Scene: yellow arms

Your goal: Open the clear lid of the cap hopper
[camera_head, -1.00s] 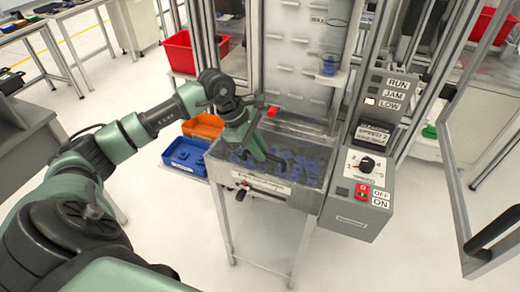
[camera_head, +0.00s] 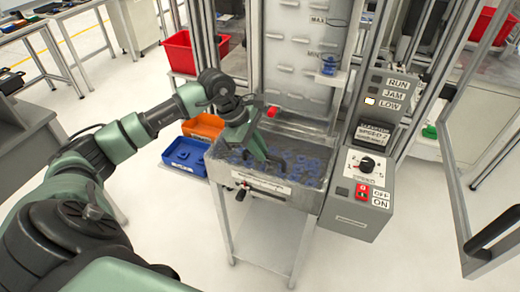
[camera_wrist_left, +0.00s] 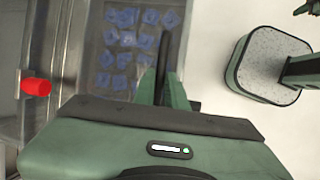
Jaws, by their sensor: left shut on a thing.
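The cap hopper (camera_head: 297,203) is a grey metal bin on a stand, with many blue caps inside. Its clear lid (camera_head: 308,138) lies over the top, and the caps show through it. The caps (camera_wrist_left: 140,30) also show in the left wrist view. My left gripper (camera_head: 268,160) reaches down onto the lid from the left. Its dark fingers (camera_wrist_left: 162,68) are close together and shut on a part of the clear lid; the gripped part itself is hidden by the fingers. My right gripper is not in view.
A control box (camera_head: 360,185) with a dial and red switch stands right of the hopper. Blue (camera_head: 185,155) and orange (camera_head: 203,126) bins are left of it. A red knob (camera_head: 272,112) sticks out behind the lid. A tall panel (camera_head: 300,60) rises behind.

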